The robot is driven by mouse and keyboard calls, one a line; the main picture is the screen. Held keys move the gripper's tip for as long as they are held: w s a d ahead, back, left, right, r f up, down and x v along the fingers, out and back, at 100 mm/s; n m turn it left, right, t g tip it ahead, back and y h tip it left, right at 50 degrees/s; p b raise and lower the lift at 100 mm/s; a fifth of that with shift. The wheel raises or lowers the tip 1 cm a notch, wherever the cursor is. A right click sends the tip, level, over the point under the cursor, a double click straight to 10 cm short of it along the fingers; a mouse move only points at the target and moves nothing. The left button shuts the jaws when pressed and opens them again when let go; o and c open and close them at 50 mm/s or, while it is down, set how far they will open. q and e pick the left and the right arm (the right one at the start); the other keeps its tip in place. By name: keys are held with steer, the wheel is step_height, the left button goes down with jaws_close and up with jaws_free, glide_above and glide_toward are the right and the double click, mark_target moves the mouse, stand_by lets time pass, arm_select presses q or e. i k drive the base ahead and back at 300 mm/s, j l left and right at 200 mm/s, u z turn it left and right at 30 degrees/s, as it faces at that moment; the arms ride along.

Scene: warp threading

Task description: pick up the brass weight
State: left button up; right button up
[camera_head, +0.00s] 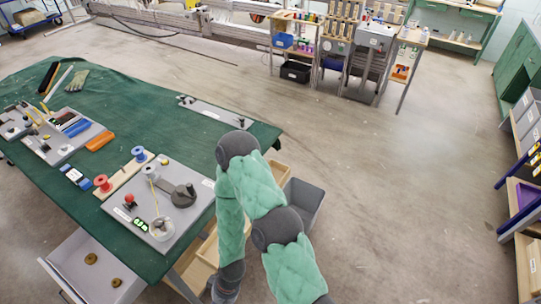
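I cannot single out the brass weight with certainty. A small brass-coloured piece (158,223) sits on a round pale disc on the grey board (190,226) at the green table's near right corner. Two brown-gold round pieces (90,258) lie apart in the open grey drawer at the lower left. A green-padded arm of mine (262,190), seemingly the right, bends at the right of the table. Its dark lower end runs down to the bottom edge, and no gripper fingers show. My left arm and gripper are out of view.
The green table (140,92) also holds red and blue spools (139,153), an orange block (100,141), a tool board and a grey strip (215,113). Wooden bins and a grey bin (306,203) stand beside its right edge, near my arm.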

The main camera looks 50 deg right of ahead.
mark_target(90, 259)
steer(key=z, duration=1.35)
steer(key=u, duration=1.8)
steer(key=i+j+u, duration=0.15)
steer(key=i, duration=0.3)
steer(key=i+j+u, duration=0.15)
steer(key=i+j, duration=0.2)
steer(key=i, duration=0.15)
steer(key=i+j+u, duration=0.15)
steer(key=i, duration=0.35)
